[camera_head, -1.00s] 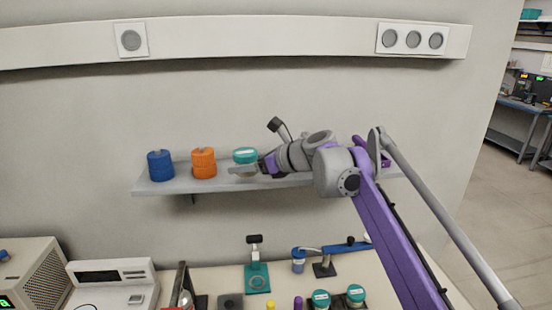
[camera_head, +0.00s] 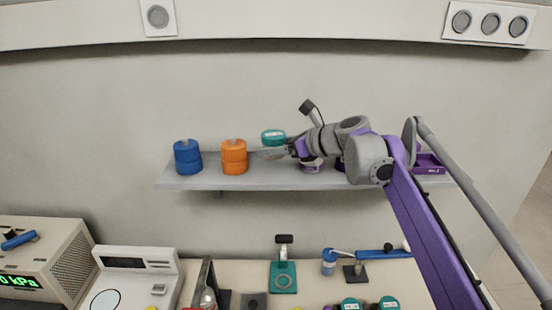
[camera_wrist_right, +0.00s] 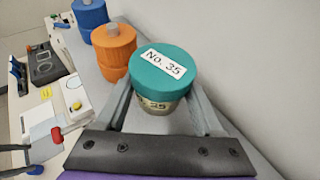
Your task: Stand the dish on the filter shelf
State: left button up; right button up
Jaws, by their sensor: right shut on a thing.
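The dish (camera_head: 273,137) is a small round pot with a teal lid, and its label reads "No. 35" in the right wrist view (camera_wrist_right: 163,72). My right gripper (camera_head: 271,152) is shut on it, with one finger on each side of its body in the wrist view (camera_wrist_right: 160,100). The dish is upright at the filter shelf (camera_head: 210,182), to the right of the orange stack. Its underside is hidden by the fingers, so I cannot tell whether it touches the shelf. My left gripper is not in view.
An orange stack (camera_head: 235,158) and a blue stack (camera_head: 188,158) stand on the shelf's left part. A purple-and-white item (camera_head: 312,167) is under my right wrist, and a purple tray (camera_head: 430,165) is at the right end. The bench below holds instruments and teal-lidded pots (camera_head: 351,304).

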aim_at(274, 166)
notch_tip(274, 166, down, 3)
jog(key=shift+w+r, duration=0.15)
jog(key=shift+r, duration=0.05)
jog(key=shift+f, duration=0.25)
jog(key=shift+f, duration=0.1)
jog(key=shift+f, duration=0.15)
jog(key=o, duration=1.5)
jog(key=shift+c, duration=0.2)
